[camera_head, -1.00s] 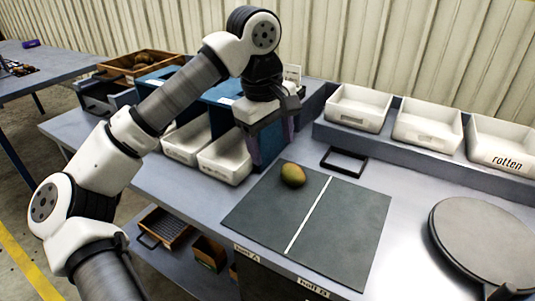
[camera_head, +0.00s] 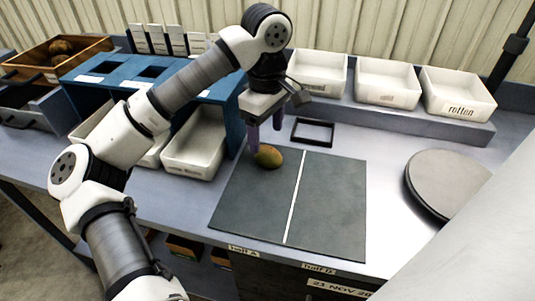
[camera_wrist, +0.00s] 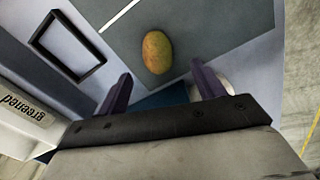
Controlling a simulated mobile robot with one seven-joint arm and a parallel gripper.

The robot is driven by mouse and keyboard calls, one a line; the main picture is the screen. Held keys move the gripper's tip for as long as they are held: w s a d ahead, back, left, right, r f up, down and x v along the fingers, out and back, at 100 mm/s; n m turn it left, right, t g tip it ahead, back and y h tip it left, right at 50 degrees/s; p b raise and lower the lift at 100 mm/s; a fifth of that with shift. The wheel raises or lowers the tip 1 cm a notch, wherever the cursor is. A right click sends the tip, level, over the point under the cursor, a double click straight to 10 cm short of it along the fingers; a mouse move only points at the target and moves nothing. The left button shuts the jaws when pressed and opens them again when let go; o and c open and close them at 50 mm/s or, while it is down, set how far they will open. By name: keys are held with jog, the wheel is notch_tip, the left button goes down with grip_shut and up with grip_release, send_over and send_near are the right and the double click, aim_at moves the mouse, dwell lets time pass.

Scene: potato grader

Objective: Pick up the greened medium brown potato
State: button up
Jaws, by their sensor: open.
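One medium potato (camera_head: 269,156), brown with a greenish tinge, lies on the left half of the dark grey mat (camera_head: 330,200), near its back edge. It also shows in the wrist view (camera_wrist: 157,52), yellow-brown with a green side, beyond the fingertips. My gripper (camera_head: 264,125) is open and empty, pointing down just above and behind the potato in the head view. In the wrist view its two purple fingers (camera_wrist: 160,88) stand apart with the potato ahead of the gap. I see no contact with the potato.
A black square frame (camera_head: 313,131) lies behind the mat. White bins, one marked rotten (camera_head: 457,95), stand on a back ledge. A bin marked greened (camera_wrist: 25,115) shows in the wrist view. A blue stand (camera_head: 150,75) is at left; a round plate (camera_head: 450,183) at right.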

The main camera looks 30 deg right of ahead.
aim_at(268, 150)
jog(key=shift+d+f+p, duration=0.15)
jog(key=shift+f+p, duration=0.35)
jog(key=shift+f, duration=1.3)
jog(key=shift+d+f+p, duration=0.1)
jog(key=shift+f+p, duration=0.35)
jog(key=shift+f, duration=1.35)
jog(key=c, duration=1.1)
jog(key=shift+o, duration=0.2)
jog(key=shift+r, duration=0.1)
